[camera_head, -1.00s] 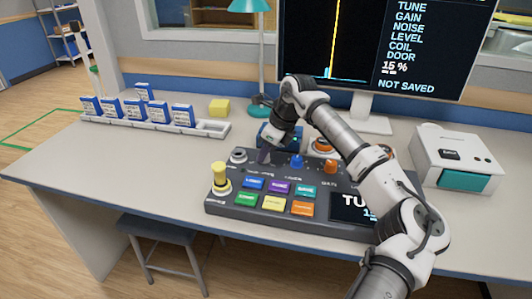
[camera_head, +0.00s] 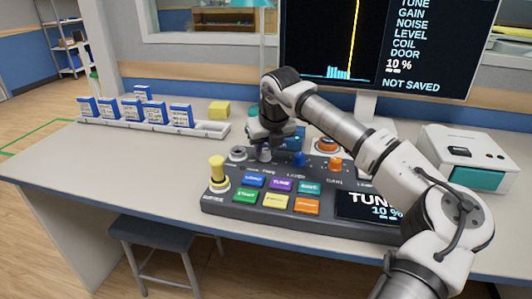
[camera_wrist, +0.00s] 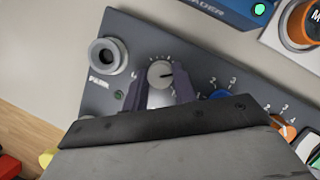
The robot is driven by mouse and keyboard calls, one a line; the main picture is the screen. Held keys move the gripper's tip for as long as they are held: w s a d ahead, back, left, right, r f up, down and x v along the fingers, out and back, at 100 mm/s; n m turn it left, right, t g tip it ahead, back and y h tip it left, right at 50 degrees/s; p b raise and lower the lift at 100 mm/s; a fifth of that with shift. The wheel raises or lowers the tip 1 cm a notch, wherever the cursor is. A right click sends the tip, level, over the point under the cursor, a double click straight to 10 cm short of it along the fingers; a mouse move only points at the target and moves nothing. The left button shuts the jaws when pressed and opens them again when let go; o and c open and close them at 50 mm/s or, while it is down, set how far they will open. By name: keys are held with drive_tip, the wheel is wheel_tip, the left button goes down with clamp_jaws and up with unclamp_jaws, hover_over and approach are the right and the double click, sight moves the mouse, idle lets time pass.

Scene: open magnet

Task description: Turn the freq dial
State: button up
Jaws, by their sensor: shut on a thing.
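The freq dial is a light grey knob (camera_wrist: 160,74) with a dark pointer mark, set among scale ticks on the dark grey console (camera_wrist: 95,92). In the wrist view my gripper (camera_wrist: 161,90) has one dark finger on each side of the dial and is shut on it. In the head view my gripper (camera_head: 264,150) reaches down to the back left of the console (camera_head: 235,213), and the grey dial (camera_head: 264,155) is partly hidden under it. The console display (camera_head: 372,205) reads TUNE 10 %. The monitor (camera_head: 400,50) also shows 10 % and NOT SAVED.
A blue dial (camera_head: 299,160) and an orange dial (camera_head: 335,164) stand right of my gripper. A white box (camera_head: 465,160) is at right; a rack of blue boxes (camera_head: 130,110) is at left.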

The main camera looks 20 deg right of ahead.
drive_tip(key=shift+m, duration=0.3)
drive_tip(key=o, duration=1)
drive_tip(key=v, duration=1.4)
drive_tip(key=shift+a, duration=0.15)
drive_tip(key=shift+f, duration=0.15)
